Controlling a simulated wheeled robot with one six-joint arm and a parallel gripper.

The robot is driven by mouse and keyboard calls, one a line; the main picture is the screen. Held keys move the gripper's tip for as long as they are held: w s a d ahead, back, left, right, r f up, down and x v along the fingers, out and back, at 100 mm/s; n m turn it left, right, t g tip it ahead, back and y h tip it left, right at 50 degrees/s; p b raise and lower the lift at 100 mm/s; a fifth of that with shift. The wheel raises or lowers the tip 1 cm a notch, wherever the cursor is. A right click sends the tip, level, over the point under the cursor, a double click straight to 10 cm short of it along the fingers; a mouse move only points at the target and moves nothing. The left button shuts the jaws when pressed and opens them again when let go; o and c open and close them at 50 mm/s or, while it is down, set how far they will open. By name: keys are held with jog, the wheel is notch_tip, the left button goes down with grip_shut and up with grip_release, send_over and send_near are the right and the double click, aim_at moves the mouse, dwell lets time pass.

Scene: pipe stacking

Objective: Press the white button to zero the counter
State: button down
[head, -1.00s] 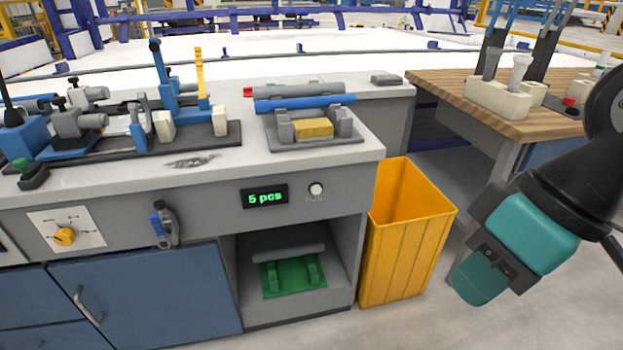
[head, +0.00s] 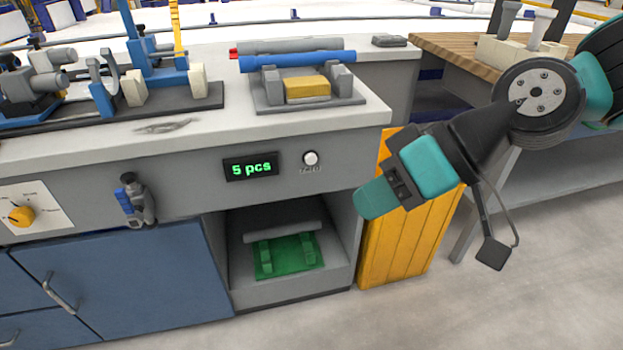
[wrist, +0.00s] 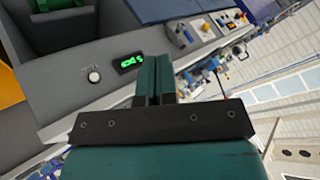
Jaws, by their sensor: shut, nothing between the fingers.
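The round white button (head: 311,158) sits on the grey front panel of the workbench, just right of the counter display (head: 250,168). The display reads "5 pcs" in green. My gripper (head: 366,200) has teal fingers and is shut and empty. In the head view it is to the right of and a little below the button, apart from it, in front of the yellow bin. In the wrist view the fingers (wrist: 155,68) point toward the panel, with the button (wrist: 94,76) to their left and the display (wrist: 129,63) nearer to them.
The yellow bin (head: 405,245) stands at the bench's right end. A blue pipe (head: 297,62) and a grey pipe rest on a holder on the benchtop. A blue-handled tool (head: 136,201) hangs on the panel left of the display. An open shelf with a green fixture (head: 286,257) lies below.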

aim_at(311, 159)
jog(key=w+a+f+m+t+y+b, duration=0.2)
jog(key=w+f+t+b, duration=0.1)
jog(key=w+f, duration=0.4)
jog(key=w+a+f+m+t+y+b, duration=0.2)
jog(key=w+f+t+y+b, duration=0.1)
jog(key=w+f+b, duration=0.3)
jog(key=shift+w+f+t, duration=0.6)
jog(key=shift+w+f, duration=0.3)
jog(key=shift+w+a, duration=0.1)
jog(key=shift+w+a+p, duration=0.4)
jog(key=shift+w+p, duration=0.4)
jog(key=shift+w, duration=0.6)
jog(key=shift+w+a+p, duration=0.4)
jog(key=shift+w+p, duration=0.45)
jog(key=shift+w, duration=0.5)
jog(key=shift+w+a+p, duration=0.4)
jog(key=shift+w+p, duration=0.4)
jog(key=shift+w, duration=0.6)
jog(key=shift+w, duration=0.15)
jog(key=shift+w+a, duration=0.1)
jog(key=shift+w, duration=0.1)
